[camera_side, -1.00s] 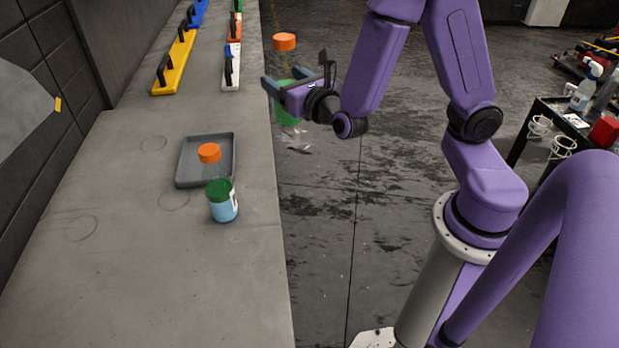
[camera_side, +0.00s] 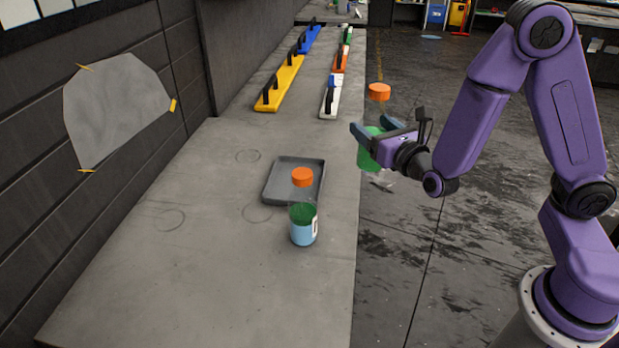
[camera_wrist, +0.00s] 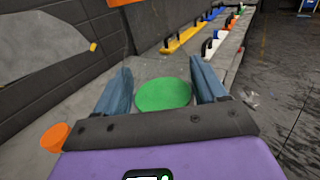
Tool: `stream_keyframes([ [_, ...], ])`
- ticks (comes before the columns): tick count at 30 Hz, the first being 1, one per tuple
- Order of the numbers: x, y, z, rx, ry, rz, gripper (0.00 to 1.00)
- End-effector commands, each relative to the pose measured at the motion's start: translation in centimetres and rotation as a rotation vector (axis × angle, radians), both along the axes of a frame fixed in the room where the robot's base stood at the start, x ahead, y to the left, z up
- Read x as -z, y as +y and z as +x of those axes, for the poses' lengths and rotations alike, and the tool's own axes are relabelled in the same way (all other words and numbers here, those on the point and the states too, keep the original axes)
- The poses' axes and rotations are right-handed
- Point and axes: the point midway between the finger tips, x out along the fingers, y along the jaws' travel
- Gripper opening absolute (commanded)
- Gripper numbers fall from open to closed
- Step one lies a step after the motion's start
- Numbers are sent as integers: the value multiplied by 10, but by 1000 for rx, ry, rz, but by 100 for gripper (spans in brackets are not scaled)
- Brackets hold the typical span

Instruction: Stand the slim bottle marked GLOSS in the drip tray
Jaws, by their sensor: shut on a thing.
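My gripper (camera_side: 376,134) is shut on a bottle (camera_side: 370,157) with green contents and an orange cap (camera_side: 379,91); its upper part looks clear. It hangs roughly upright by the bench's right edge. In the wrist view a green disc (camera_wrist: 163,94) shows between the fingers. The grey drip tray (camera_side: 283,179) lies on the bench, left of and nearer than my gripper. Another bottle (camera_side: 303,231), with green contents, a pale blue lower part and a white label, stands at its near side; its orange cap (camera_side: 302,177) shows against the tray. No GLOSS lettering is readable.
The concrete bench (camera_side: 210,270) is clear in front and left of the tray, with faint rings on it. Yellow (camera_side: 281,82) and white (camera_side: 330,98) handled tools lie in rows farther back. A dark wall (camera_side: 180,60) runs along the left.

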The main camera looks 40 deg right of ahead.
Motion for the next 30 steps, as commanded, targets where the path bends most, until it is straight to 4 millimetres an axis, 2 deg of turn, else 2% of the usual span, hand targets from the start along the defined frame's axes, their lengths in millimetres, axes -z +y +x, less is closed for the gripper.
stream_keyframes([
  [6,6,41,22,-205,-3,-3,33],
  [12,11,67,29,-338,5,2,33],
  [16,13,75,33,-374,7,4,33],
  [19,19,78,44,-379,8,5,33],
  [30,50,92,112,-379,7,4,33],
])
